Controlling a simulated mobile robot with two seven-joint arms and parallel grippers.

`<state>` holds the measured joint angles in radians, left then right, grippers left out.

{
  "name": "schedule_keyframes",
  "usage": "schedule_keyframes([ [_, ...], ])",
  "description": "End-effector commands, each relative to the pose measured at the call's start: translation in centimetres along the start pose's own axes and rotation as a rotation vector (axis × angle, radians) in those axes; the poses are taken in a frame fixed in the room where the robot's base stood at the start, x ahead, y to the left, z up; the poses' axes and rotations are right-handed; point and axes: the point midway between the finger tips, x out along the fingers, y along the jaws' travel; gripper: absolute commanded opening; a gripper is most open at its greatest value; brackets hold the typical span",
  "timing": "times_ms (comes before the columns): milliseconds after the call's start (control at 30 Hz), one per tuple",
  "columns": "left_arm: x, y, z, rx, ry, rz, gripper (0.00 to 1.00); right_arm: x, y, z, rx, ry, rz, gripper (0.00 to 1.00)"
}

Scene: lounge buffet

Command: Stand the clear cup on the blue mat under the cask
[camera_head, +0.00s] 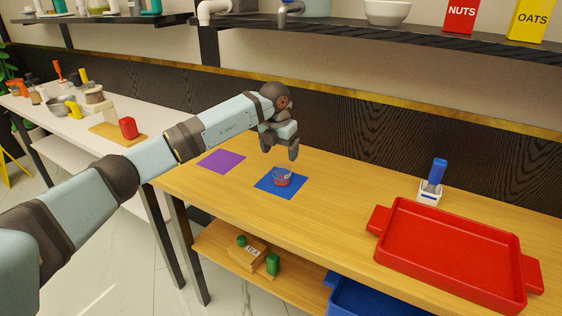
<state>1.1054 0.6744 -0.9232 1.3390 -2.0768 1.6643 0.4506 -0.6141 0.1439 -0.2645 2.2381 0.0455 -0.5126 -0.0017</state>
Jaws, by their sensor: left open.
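The clear cup (283,177) stands on the blue mat (291,192) on the wooden table, near the mat's middle, and looks upright. It is small and see-through with a reddish tint. My left gripper (279,153) is above the cup, fingers pointing down and apart, with nothing between them. It appears clear of the cup. A metal tap (290,9) shows at the shelf edge above the mat. The cask itself is cut off by the top of the picture, and I cannot tell its shape. My right gripper is not in view.
A purple mat (221,161) lies left of the blue mat. A red tray (450,250) and a blue-handled brush in a white holder (430,192) are at the right. The shelf (400,34) hangs above. The table between mat and tray is clear.

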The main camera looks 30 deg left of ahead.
Motion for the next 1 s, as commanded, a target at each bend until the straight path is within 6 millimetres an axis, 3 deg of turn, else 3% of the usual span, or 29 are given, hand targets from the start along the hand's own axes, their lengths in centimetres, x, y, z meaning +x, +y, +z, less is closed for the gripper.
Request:
schedule_keyframes([
  [100,-2.2,0.0,0.0,0.001,-0.001,0.001,0.81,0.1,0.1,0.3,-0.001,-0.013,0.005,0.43],
  [300,-3.7,0.0,0.0,0.001,0.0,0.001,0.81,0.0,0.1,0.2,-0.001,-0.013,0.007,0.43],
  [1000,-3.8,0.0,0.0,0.001,0.0,0.0,0.81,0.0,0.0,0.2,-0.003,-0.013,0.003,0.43],
])
